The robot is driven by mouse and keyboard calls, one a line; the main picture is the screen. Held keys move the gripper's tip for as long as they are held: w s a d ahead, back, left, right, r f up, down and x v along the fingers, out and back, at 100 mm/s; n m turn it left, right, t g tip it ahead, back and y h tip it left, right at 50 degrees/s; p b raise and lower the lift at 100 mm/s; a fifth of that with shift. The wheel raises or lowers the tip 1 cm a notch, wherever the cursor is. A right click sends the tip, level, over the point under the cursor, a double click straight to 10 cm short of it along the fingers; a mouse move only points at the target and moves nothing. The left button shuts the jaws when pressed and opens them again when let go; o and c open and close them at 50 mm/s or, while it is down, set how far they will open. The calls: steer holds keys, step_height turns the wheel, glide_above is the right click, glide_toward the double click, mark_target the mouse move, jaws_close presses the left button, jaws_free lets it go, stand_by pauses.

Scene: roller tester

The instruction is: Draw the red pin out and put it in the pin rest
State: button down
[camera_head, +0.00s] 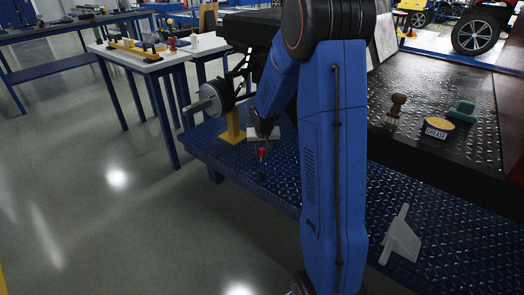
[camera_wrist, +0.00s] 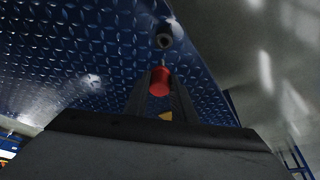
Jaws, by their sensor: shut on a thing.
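The red pin (camera_head: 262,152) hangs just under my gripper (camera_head: 263,137) in the head view. In the wrist view my gripper (camera_wrist: 159,88) is shut on the red pin (camera_wrist: 160,77), whose red head shows between the fingertips. A small dark round socket (camera_head: 262,176) stands on the blue patterned bench below the pin. Its open-looking ring (camera_wrist: 166,35) shows just beyond the red head in the wrist view. I cannot tell whether this is the pin rest, or whether the pin's lower end touches it.
A yellow stand (camera_head: 232,128) and a grey roller with a shaft (camera_head: 211,99) are left of my gripper. The bench edge is close by. A stamp (camera_head: 396,106), a grease tin (camera_head: 437,128) and a pale flat tool (camera_head: 402,238) lie to the right.

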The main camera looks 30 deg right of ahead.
mark_target(262, 160)
steer(key=shift+f, duration=2.8)
steer(key=shift+f, duration=2.35)
steer(key=c, duration=1.4)
jaws_free()
steer(key=shift+r, duration=0.15)
steer(key=v, duration=1.7)
steer(key=shift+r, duration=0.15)
